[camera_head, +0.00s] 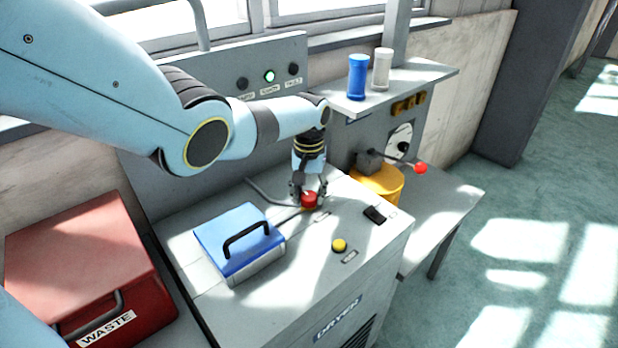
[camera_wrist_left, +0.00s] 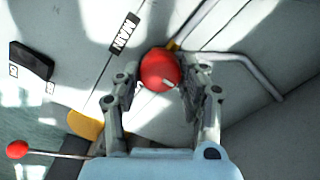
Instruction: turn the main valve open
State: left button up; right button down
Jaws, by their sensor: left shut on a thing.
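The main valve's red ball knob (camera_head: 309,200) stands on the white top of the dryer cabinet, and it also shows in the wrist view (camera_wrist_left: 160,70). My right gripper is not in view.
A blue-lidded box with a black handle (camera_head: 238,238) stands close left of the knob. A yellow button (camera_head: 339,245) and a black switch (camera_head: 374,214) are in front and right. A second red-ball lever (camera_head: 421,168) juts out by a yellow drum (camera_head: 378,186). A red WASTE bin (camera_head: 80,260) is at left.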

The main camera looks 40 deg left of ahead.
aim_at(309, 195)
pick_arm(q)
jog(key=shift+w+r, duration=0.1)
jog(key=o, duration=1.2)
notch_tip(309, 195, up, 12)
jog(key=shift+f, duration=0.1)
